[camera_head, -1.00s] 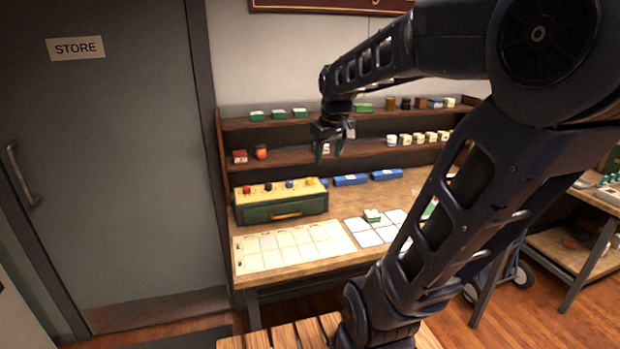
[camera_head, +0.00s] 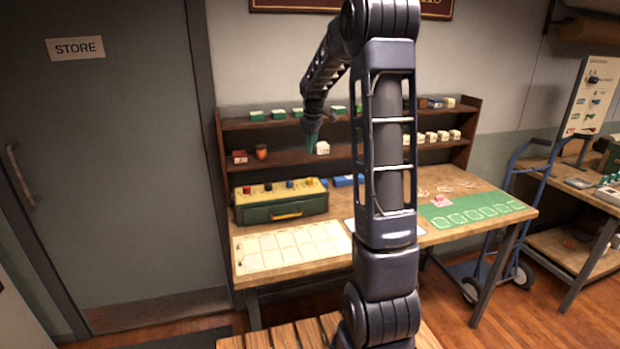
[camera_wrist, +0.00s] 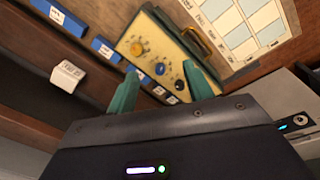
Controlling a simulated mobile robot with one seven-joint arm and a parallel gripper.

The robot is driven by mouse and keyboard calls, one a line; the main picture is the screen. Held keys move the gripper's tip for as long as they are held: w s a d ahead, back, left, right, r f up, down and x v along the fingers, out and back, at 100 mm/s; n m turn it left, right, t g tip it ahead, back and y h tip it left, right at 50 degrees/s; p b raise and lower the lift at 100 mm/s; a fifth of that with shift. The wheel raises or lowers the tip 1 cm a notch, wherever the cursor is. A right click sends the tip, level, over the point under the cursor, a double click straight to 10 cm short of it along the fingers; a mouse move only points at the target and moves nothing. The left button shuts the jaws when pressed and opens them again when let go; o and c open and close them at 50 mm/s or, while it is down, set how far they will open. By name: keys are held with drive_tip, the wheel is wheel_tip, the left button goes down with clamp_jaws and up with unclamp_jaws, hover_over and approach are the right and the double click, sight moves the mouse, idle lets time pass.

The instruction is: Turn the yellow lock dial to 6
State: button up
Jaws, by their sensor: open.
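The lock box (camera_head: 283,208) is green with a cream top and stands on the bench at the left. A row of coloured dials is on its top. The yellow dial (camera_wrist: 137,49) shows at the left in the wrist view, beside the blue dial (camera_wrist: 160,69) and a dark dial (camera_wrist: 180,85). It appears at the box's right end in the head view (camera_head: 310,182). Its number setting is too small to read. My gripper (camera_head: 311,142) is open and empty, above and apart from the box; its green fingers also show in the wrist view (camera_wrist: 160,71).
A wooden shelf (camera_head: 240,124) with small boxes stands behind. A white box (camera_head: 322,148) on it is close to my gripper. Blue boxes (camera_head: 343,181) sit right of the lock box. A cream grid sheet (camera_head: 290,246) lies in front; the green mat (camera_head: 475,212) lies right.

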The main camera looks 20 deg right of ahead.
sight(310, 178)
drive_tip(key=w+d+f+n, duration=0.2)
drive_tip(key=w+f+n, duration=0.1)
drive_tip(key=w+f, duration=0.65)
drive_tip(key=shift+g, duration=0.4)
drive_tip(key=f, duration=0.6)
drive_tip(key=w+f, duration=0.1)
drive_tip(key=f, duration=0.2)
drive_tip(key=shift+d+f, duration=0.15)
drive_tip(key=shift+f, duration=0.25)
drive_tip(key=c, duration=1)
drive_tip(key=shift+o, duration=0.2)
